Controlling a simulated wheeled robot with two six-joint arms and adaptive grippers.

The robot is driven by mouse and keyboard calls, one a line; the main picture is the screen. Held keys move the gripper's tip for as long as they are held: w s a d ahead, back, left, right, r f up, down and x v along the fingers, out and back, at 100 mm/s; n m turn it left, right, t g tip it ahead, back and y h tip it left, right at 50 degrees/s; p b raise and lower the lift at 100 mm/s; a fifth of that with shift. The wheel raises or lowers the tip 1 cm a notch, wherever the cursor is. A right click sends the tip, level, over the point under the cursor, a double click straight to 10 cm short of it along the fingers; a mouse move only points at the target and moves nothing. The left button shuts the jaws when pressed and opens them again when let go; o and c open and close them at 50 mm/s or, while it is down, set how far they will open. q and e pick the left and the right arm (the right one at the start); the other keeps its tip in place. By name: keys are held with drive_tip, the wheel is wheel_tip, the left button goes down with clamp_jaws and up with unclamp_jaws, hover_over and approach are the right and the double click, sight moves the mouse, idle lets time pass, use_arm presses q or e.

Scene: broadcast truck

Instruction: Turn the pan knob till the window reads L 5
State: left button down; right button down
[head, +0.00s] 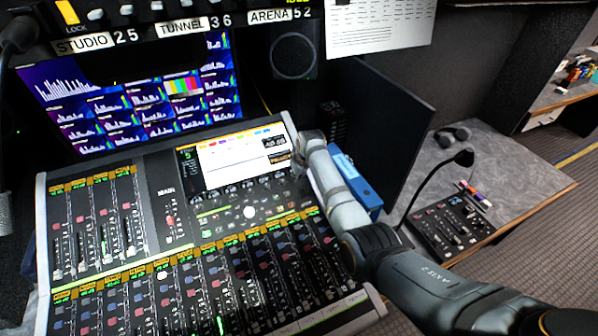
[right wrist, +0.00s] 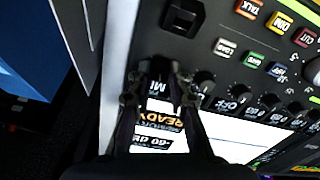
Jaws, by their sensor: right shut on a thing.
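The mixing console (head: 43,225) fills the middle of the head view. My right arm reaches in from the right. My right gripper (head: 298,168) is at the right end of the knob row below the console's bright screen (head: 225,160). In the right wrist view my right gripper (right wrist: 162,72) is shut at the end of that row, with the pan knob apparently between the fingertips and mostly hidden by them. A small window (right wrist: 157,88) beside the fingertips shows letters like "MI", partly covered. I cannot read it fully. My left gripper is not in view.
A blue box (head: 358,180) and a dark monitor (head: 385,125) stand right of the console. A gooseneck microphone (head: 463,158) is farther right.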

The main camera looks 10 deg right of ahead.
drive_tip(key=shift+n+p, duration=0.5)
drive_tip(key=shift+n, duration=0.6)
drive_tip(key=c, duration=1.3)
unclamp_jaws()
drive_tip(key=shift+a, duration=0.1)
drive_tip(key=shift+o, duration=0.2)
drive_tip(key=v, duration=1.2)
drive_tip(key=shift+f, duration=0.1)
